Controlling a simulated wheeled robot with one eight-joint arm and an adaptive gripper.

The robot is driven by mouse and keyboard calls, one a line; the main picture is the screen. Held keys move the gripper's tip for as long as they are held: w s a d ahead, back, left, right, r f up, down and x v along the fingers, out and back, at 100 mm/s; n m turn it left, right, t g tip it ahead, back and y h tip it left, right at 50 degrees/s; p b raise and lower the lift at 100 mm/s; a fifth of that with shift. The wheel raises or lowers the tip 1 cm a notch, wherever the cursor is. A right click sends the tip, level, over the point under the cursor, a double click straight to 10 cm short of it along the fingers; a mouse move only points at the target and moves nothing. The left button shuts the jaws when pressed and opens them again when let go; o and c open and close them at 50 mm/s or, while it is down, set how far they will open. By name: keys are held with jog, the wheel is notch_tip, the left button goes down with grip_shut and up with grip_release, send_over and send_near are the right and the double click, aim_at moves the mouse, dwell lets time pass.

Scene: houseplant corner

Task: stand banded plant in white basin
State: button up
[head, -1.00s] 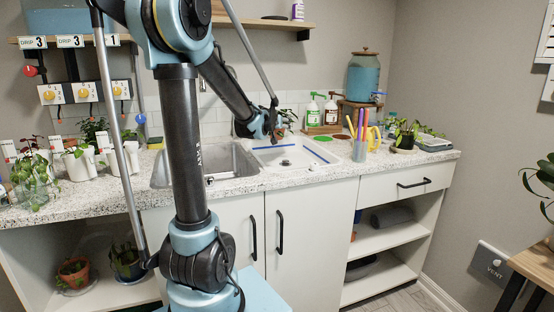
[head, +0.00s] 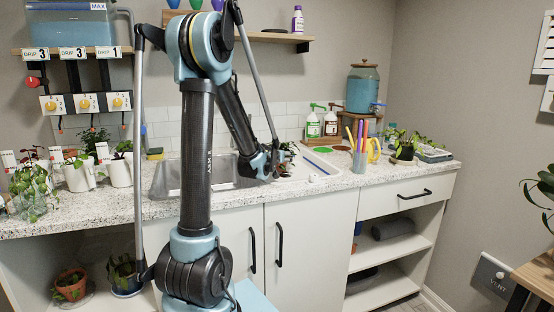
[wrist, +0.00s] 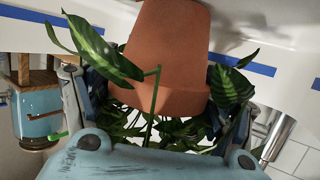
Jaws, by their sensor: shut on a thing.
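In the wrist view my gripper (wrist: 155,110) is shut on the banded plant, whose terracotta pot (wrist: 165,55) sits between the fingers. Its green leaves (wrist: 105,48) with darker bands spread around the pot and fingers. In the head view the plant (head: 288,150) is partly hidden by my gripper. White basin surface with blue strips (wrist: 258,68) lies behind the pot in the wrist view. I cannot tell whether the pot touches the basin floor.
A metal sink (head: 168,180) lies left of the basin. A cup of coloured pens (head: 360,158), soap bottles (head: 312,127), a blue dispenser jar (head: 362,90) and a dark-potted plant (head: 405,152) stand to the right. White pots (head: 78,176) stand on the left counter.

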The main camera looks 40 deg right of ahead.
jog(key=shift+f, duration=0.1)
jog(key=o, duration=1.4)
jog(key=shift+a, duration=0.1)
jog(key=shift+v, duration=3.7)
